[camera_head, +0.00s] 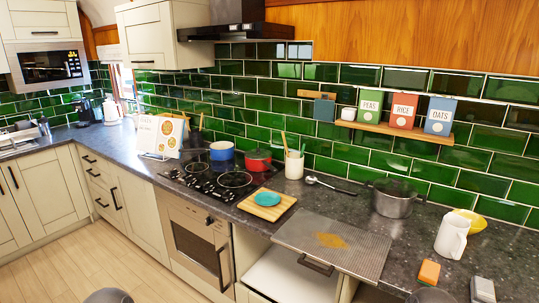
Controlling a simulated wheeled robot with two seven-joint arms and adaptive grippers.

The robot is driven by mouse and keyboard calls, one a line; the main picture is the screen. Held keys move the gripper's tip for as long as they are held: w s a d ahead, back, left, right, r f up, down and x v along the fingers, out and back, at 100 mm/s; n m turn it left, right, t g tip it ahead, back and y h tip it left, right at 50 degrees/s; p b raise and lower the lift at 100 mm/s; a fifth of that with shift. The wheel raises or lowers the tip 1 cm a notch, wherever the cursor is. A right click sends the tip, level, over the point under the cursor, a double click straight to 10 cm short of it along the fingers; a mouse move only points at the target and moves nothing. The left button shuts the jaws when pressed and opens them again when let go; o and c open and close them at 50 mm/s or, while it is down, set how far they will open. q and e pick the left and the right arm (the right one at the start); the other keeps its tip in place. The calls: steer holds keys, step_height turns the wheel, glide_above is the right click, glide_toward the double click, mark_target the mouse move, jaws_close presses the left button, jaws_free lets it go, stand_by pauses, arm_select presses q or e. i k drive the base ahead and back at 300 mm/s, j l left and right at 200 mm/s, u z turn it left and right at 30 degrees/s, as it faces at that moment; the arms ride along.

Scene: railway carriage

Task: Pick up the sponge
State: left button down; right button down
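The sponge (429,271) is a small orange block. It lies on the dark speckled countertop at the lower right, in front of a white jug (452,236). Nothing is seen holding it. Neither of my grippers shows. Only dark rounded shapes, perhaps parts of my arms, cut into the bottom edge at the left and just below the sponge.
A grey board (290,238) with an orange-brown stain lies left of the sponge, over an open drawer (290,277). A small grey block (482,289) lies right of it. A metal pot (393,200) and yellow bowl (473,221) stand behind. Bare counter surrounds the sponge.

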mark_target(429, 275)
steer(key=z, duration=1.3)
